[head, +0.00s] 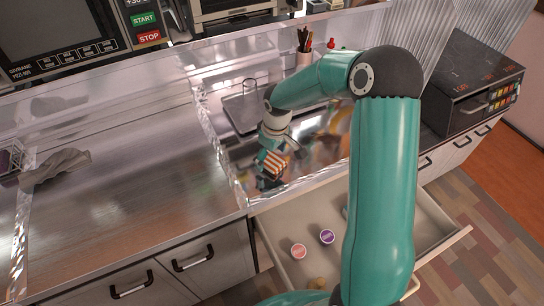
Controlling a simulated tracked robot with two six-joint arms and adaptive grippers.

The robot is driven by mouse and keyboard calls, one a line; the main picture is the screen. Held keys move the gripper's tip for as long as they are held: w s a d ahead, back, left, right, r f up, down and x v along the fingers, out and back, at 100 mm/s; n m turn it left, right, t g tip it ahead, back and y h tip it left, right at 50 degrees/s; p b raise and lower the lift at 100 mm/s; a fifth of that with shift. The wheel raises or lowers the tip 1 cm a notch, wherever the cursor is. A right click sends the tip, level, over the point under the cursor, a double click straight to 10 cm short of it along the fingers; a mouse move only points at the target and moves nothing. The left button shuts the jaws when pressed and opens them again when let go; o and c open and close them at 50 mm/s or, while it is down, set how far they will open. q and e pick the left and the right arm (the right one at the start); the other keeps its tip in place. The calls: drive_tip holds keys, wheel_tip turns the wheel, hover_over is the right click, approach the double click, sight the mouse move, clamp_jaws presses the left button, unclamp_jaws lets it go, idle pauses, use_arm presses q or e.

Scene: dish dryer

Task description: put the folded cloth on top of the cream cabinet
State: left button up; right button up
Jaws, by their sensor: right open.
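My right gripper (268,180) hangs over the shiny metal counter section, pointing down, open. A small red-and-white striped thing (274,163) shows right at its fingers. It may be the folded cloth, but I cannot tell, nor whether it touches the fingers. A grey, crumpled cloth (56,165) lies at the far left of the counter, well away from this gripper. Pale cabinet fronts with black handles (172,272) run below the counter. I cannot tell which part is the cream cabinet. My left gripper is not in view.
A pale drawer (268,240) stands open below the counter, with a pink-lidded tub (299,250) and a purple-lidded tub (326,236) inside. A metal tray (243,108) and a utensil cup (304,57) stand behind my gripper. The left metal counter (130,170) is mostly clear.

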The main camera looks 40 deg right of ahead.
sight(274, 161)
wheel_tip(274, 161, up, 11)
drive_tip(key=s, duration=0.1)
drive_tip(key=shift+s, duration=0.2)
idle(0.4)
